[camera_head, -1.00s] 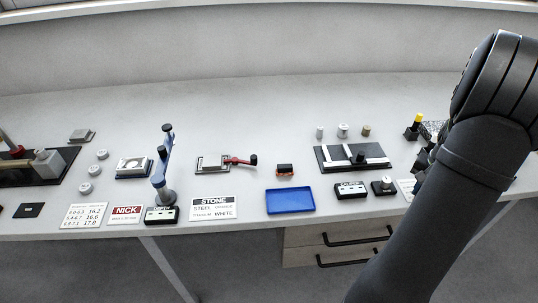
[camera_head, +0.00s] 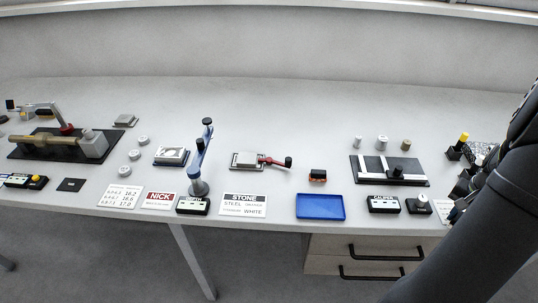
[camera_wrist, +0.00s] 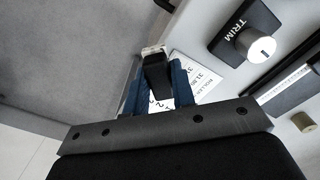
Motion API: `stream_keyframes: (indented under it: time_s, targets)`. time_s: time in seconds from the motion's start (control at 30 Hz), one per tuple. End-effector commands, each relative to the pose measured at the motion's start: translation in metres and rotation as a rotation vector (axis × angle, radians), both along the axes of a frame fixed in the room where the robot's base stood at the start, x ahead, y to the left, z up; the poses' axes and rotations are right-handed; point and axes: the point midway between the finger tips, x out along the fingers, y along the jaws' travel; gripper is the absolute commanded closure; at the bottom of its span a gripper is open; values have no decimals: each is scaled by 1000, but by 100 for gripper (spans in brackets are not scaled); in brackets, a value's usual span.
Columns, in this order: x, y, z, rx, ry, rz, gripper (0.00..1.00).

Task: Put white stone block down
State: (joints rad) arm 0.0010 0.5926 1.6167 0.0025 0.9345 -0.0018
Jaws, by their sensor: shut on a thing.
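In the wrist view, my gripper (camera_wrist: 158,88) has blue fingers closed on a small block. The block has a black body and a pale whitish end; I take it for the white stone block (camera_wrist: 153,52). It is held over the front edge of the table, beside a white card with printed numbers (camera_wrist: 192,72). In the head view, my gripper is a dark shape at the far right, near the table's front edge. The arm hides much of it, and the block cannot be made out there.
A black TRIM box with a knob (camera_wrist: 245,35) is close to the gripper. In the head view, a blue tray (camera_head: 320,206), an orange and black block (camera_head: 318,175) and a CALIPER box (camera_head: 384,204) lie to the left.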

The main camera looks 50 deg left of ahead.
Motion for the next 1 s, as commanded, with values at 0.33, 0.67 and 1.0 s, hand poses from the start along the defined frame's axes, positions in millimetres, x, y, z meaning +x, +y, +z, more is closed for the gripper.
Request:
stream_keyframes:
  time_s: [0.33, 0.67, 1.0]
  targets:
    - [35, 7, 32, 1, -5, -158, 95]
    - [52, 103, 61, 0, 0, -2, 95]
    - [18, 251, 77, 0, -2, 440, 95]
